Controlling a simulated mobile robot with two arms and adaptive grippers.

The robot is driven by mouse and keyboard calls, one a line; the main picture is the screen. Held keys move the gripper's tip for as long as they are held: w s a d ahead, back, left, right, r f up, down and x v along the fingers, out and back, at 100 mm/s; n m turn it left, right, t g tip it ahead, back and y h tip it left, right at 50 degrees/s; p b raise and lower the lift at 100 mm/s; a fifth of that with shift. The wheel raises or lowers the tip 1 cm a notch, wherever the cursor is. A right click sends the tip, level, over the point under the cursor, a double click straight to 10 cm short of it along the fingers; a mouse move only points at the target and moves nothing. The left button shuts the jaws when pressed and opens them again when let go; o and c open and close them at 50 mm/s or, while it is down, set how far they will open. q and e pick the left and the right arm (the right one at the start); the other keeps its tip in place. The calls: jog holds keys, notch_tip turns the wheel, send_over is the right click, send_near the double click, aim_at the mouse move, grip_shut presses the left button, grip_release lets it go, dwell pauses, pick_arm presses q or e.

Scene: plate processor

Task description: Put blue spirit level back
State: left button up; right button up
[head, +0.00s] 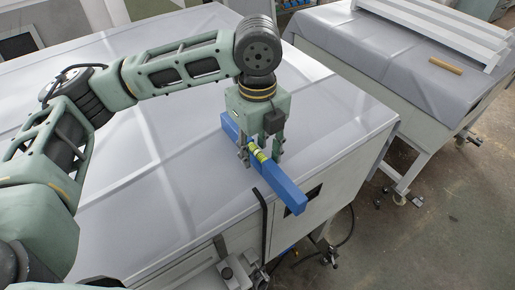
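The blue spirit level (285,187) is a long blue bar with a yellow-green vial near its middle. It lies at a slant over the front right edge of the white-grey machine top, and its near end sticks out past the edge. My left gripper (260,158) points down over the middle of the level, with a finger on each side of it close to the vial. The fingers appear closed on the bar. I cannot tell whether the level touches the top below it. My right gripper is not in view.
The broad machine top (190,190) is otherwise clear. A black strap or bracket (264,225) runs down its front edge below the level. A second covered table (385,60) at the upper right holds white profiles and a small wooden-coloured bar (446,66). Floor shows between them.

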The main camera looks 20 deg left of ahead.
aim_at(258, 150)
pick_arm(q)
notch_tip(258, 150, up, 12)
jog(key=shift+r, duration=0.15)
dwell(0.3)
dwell(0.4)
